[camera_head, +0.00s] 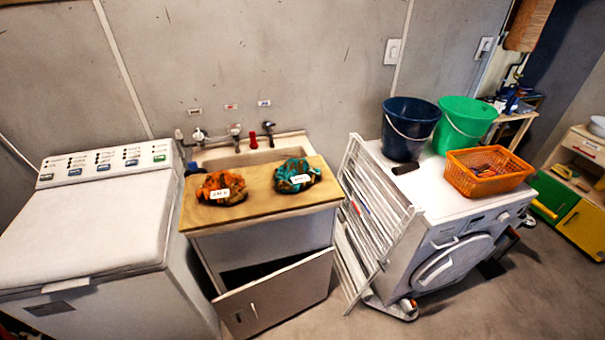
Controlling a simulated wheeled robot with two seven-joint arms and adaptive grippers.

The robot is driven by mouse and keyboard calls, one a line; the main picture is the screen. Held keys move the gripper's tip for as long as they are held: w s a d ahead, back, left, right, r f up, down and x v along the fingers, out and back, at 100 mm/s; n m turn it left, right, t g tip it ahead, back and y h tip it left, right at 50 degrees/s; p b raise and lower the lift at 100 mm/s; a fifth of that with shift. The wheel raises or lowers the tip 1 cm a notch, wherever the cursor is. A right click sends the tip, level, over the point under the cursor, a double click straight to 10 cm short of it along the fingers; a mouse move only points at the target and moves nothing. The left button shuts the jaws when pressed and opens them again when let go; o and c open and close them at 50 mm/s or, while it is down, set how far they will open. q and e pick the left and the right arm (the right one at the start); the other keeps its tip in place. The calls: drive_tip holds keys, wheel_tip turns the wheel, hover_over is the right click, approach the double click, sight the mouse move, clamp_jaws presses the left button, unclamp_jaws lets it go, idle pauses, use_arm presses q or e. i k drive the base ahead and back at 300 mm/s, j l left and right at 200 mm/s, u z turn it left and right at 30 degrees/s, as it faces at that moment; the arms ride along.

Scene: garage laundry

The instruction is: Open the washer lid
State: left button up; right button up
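The top-loading washer (120,310) stands at the left of the head view, against the wall. Its white lid (90,228) lies flat and closed on top, with a small tab (66,285) at the front edge. A control panel (105,162) with several coloured buttons runs along the back. The washer's left side is cut off by the frame edge. Neither of my grippers shows in this view.
A sink cabinet (270,298) with its door ajar stands right of the washer; two cloth bundles (221,188) (296,176) lie on its board. A folded drying rack (372,225) leans by a front-loading machine (450,205) bearing buckets (410,130) and an orange basket (487,172). Floor shows at lower right.

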sight(63, 238)
drive_tip(key=u, duration=1.9)
